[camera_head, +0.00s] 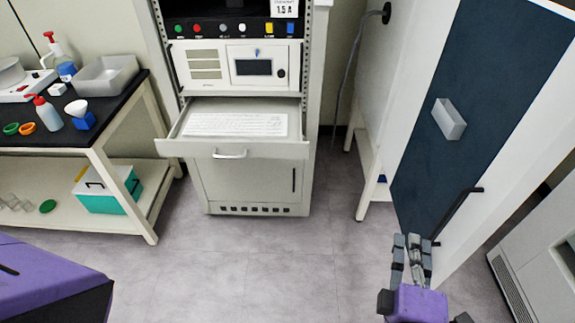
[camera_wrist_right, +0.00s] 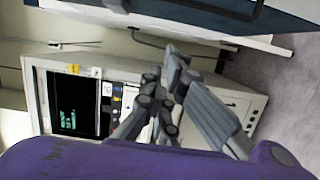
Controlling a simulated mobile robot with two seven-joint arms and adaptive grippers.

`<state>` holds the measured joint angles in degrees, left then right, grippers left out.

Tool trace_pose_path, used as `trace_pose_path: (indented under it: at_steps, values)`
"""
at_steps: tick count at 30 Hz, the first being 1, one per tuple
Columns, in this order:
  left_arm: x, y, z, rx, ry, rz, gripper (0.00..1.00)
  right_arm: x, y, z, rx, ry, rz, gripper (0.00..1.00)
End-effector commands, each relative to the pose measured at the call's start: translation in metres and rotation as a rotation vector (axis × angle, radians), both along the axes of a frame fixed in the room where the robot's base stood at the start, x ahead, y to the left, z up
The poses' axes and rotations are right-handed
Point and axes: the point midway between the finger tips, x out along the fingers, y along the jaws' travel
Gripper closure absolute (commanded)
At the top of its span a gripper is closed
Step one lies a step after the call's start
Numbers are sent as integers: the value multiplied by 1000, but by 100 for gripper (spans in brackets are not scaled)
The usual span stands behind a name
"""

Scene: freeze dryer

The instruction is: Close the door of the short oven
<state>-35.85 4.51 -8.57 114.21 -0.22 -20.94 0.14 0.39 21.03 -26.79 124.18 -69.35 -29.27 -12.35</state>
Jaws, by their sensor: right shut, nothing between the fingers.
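A tall dark blue door panel (camera_head: 460,90) with white edges stands at the right of the head view. It carries a black bar handle (camera_head: 460,210) and a small grey box (camera_head: 448,120). I cannot tell for certain that it is the short oven's door. My right gripper (camera_head: 412,245) is shut and empty, low in front of the panel and just left of the handle's lower end. In the wrist view the right gripper (camera_wrist_right: 174,68) points away from me, below a blue panel edge with a dark handle (camera_wrist_right: 225,12). My left gripper is out of view.
A white cabinet (camera_head: 540,262) stands at the lower right; a white unit with a dark screen (camera_wrist_right: 78,102) shows in the wrist view. A rack (camera_head: 250,180) with a pulled-out keyboard drawer (camera_head: 235,125) and a lab bench (camera_head: 95,143) stand further left. The middle floor is clear.

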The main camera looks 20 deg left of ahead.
Motion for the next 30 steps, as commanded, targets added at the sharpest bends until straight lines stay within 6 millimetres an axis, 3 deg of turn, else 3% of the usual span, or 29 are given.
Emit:
trace_pose_path:
  at_steps: [8, 14, 20, 24, 30]
  values:
    - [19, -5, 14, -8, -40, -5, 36, 21, 4, 10, -24, -29, 7, 100]
    - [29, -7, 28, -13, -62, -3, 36, 62, 8, 13, -24, -31, 6, 100]
    - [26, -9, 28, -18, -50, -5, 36, 103, 12, 12, -24, -28, 5, 100]
    - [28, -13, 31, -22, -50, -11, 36, 97, -10, 9, -25, -23, 4, 100]
    - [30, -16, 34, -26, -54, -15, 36, 93, -25, 7, -22, -22, 5, 100]
